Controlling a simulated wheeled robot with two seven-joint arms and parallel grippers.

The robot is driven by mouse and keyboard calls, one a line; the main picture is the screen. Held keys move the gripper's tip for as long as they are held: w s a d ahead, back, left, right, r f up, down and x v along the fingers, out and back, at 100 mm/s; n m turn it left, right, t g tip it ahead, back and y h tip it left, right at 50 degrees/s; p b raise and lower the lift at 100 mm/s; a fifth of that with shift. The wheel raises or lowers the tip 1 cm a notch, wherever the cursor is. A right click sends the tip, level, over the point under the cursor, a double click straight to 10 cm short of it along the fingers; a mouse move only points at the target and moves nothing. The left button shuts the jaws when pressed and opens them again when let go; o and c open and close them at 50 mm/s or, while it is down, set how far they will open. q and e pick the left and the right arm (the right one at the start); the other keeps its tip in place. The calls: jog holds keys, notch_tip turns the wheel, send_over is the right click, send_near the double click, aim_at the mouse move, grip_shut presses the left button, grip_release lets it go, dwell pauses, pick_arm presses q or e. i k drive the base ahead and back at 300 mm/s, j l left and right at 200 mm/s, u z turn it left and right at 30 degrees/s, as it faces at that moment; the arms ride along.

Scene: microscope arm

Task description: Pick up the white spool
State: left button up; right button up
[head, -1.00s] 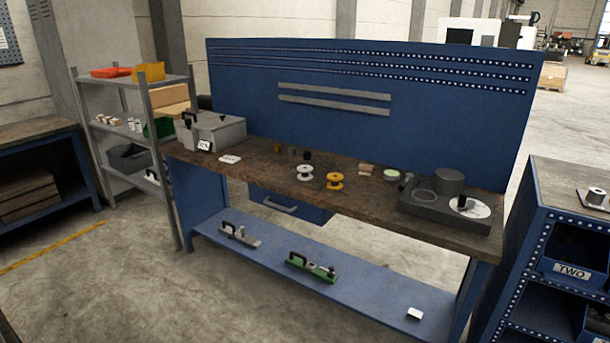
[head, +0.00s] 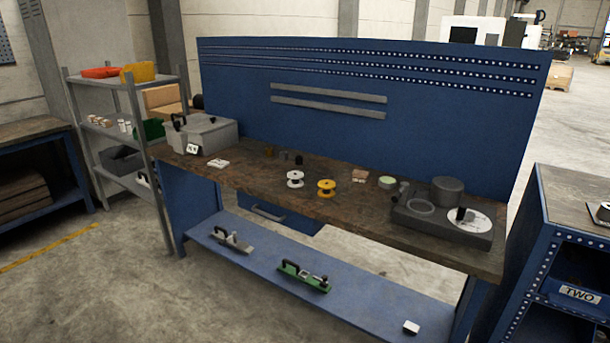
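The white spool (head: 295,179) stands on the brown top of the blue workbench (head: 345,205), left of the middle. A yellow spool (head: 326,188) stands just to its right, with a small gap between them. Neither of my grippers shows in the head view, and nothing is touching the white spool.
A grey lidded box (head: 205,134) sits at the bench's left end. A dark grey fixture (head: 440,225) with a white disc is at the right end. A grey shelf rack (head: 135,150) stands left, a blue bin cabinet (head: 565,240) right. Concrete floor (head: 130,290) is open in front.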

aim_at(295, 177)
jog(key=i+l+u, duration=0.3)
jog(key=i, duration=0.2)
jog(key=i+l+u, duration=0.3)
jog(key=i, duration=0.2)
jog(key=i+j+u, duration=0.15)
jog(key=i+u, duration=0.9)
jog(key=i+j+z, duration=0.15)
jog(key=i, duration=0.3)
jog(key=i+z, duration=0.2)
jog(key=i, duration=0.3)
jog(key=i+z, duration=0.2)
jog(key=z, duration=0.25)
jog(key=i+z, duration=0.15)
jog(key=z, duration=0.3)
jog(key=i+j+z, duration=0.15)
jog(key=z, duration=0.35)
jog(key=i+j+z, duration=0.2)
jog(key=z, duration=0.25)
